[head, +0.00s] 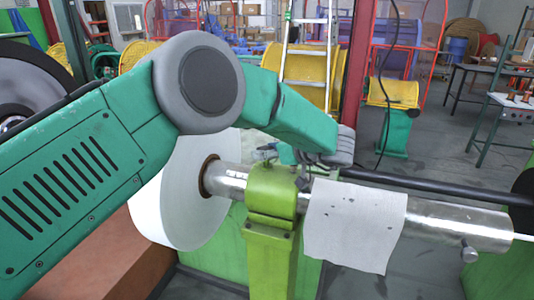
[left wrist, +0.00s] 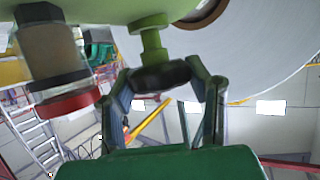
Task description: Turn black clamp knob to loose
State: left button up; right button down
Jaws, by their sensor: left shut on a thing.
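The black clamp knob (left wrist: 160,76) is a round dark disc on a lime-green threaded stem in the left wrist view. The stem meets a lime-green clamp body at the top of that view. My left gripper (left wrist: 160,70) has one finger on each side of the knob and is shut on it. In the head view the lime-green clamp block (head: 272,190) sits around a shiny metal shaft (head: 440,218). My left arm reaches over from the left, and its hand is just behind the block. The fingers and knob are mostly hidden there. My right gripper is not in view.
A large white disc (head: 180,205) stands around the shaft left of the block. A white sheet (head: 355,225) hangs over the shaft to the right. A black bar (head: 440,185) runs behind. A ladder, yellow reels and a table stand further back, with open grey floor between.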

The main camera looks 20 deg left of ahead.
pick_arm(q)
jog(key=shift+w+n+g+y+b, duration=0.1)
jog(key=shift+n+g+y+b, duration=0.25)
jog(key=shift+n+g, duration=0.35)
jog(key=shift+r, duration=0.2)
jog(key=o, duration=1)
jog(key=shift+o, duration=1)
jog(key=shift+w+f, duration=0.1)
jog(key=shift+f, duration=0.05)
jog(key=shift+d, duration=0.1)
jog(key=shift+d, duration=0.15)
jog(key=v, duration=1.1)
jog(key=shift+w+d, duration=0.2)
jog(key=shift+d, duration=0.25)
jog(key=shift+a, duration=0.15)
